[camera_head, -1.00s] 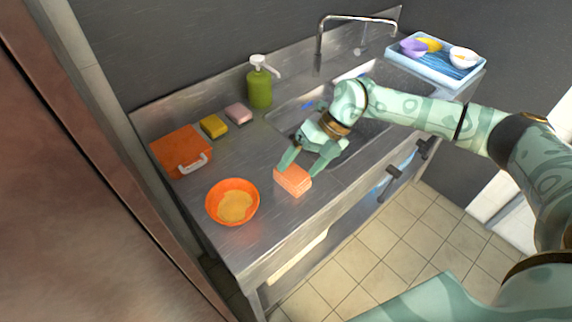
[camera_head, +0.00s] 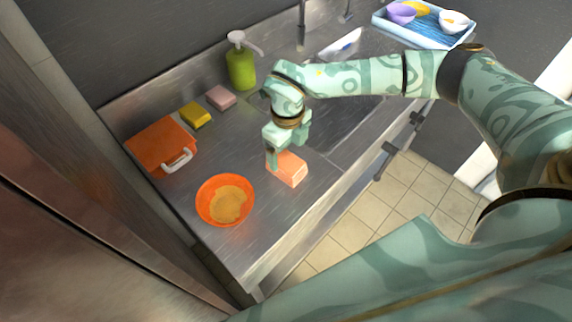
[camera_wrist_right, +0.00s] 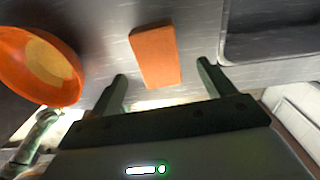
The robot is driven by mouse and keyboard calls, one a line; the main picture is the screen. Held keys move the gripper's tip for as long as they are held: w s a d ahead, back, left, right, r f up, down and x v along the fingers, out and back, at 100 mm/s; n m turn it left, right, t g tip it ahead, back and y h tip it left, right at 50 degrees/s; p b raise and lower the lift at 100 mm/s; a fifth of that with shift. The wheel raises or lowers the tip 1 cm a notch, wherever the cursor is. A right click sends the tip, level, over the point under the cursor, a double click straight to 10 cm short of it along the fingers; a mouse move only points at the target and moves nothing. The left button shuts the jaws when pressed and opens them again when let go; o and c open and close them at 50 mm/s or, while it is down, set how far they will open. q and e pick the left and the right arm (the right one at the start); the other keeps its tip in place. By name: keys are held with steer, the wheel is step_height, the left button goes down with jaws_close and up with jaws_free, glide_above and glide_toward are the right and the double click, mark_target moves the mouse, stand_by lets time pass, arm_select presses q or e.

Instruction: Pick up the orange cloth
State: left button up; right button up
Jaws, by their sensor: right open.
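The orange cloth (camera_head: 289,169) is a small folded block lying on the steel counter, left of the sink's front edge. It also shows in the right wrist view (camera_wrist_right: 155,57), ahead of the fingers. My right gripper (camera_head: 285,155) is above and beside the cloth in the head view, with one finger at its left end; whether it touches cannot be told.
An orange bowl (camera_head: 210,210) with yellowish contents stands left of the cloth. An orange box (camera_head: 158,143), yellow sponge (camera_head: 195,115), pink sponge (camera_head: 220,97) and green soap bottle (camera_head: 241,70) line the back. The sink (camera_head: 345,115) is right; a blue tray (camera_head: 428,35) holds bowls.

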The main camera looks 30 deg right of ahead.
mark_target(287, 160)
step_height(287, 160, down, 5)
steer(key=shift+f+b, duration=0.2)
steer(key=shift+b, duration=0.1)
steer(key=c, duration=1.1)
steer(key=shift+r, duration=0.15)
steer(key=shift+r, duration=0.3)
step_height(287, 160, up, 2)
steer(key=shift+r, duration=0.1)
steer(key=s+a+r, duration=0.6)
steer(key=s, duration=0.1)
steer(key=s+a+r+p, duration=0.1)
steer(key=s+a+r, duration=0.1)
steer(key=s+r, duration=0.2)
steer(key=shift+a, duration=0.4)
